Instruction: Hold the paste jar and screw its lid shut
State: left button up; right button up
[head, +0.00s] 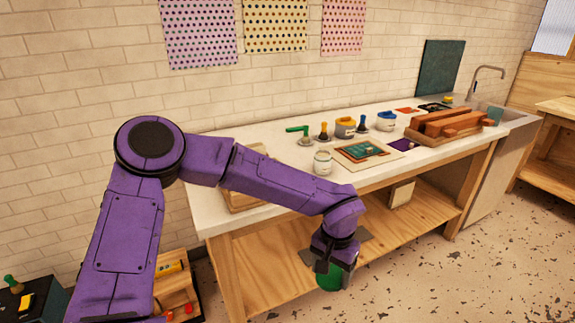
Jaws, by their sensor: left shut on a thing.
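My left gripper (337,253) is shut on a green round thing (330,280) and holds it in front of the bench's front edge, below the top. The gripper hides part of it, so I cannot tell whether it is a lid or a whole jar. A small whitish jar (322,163) stands upright on the bench near its front edge, apart from the gripper, with no coloured lid showing. A jar with a yellow-orange band (345,128) and a jar with a blue band (386,122) stand farther back. My right gripper is out of view.
The white bench top (262,135) holds a framed print screen (367,153), a wooden tray (450,137) and several small handled tools. A sink tap (487,75) is at the far right. A lower wooden shelf (365,240) lies under the bench.

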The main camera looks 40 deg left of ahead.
aim_at(322, 162)
jog(key=u, duration=0.9)
jog(key=i, duration=0.5)
jog(key=u, duration=0.05)
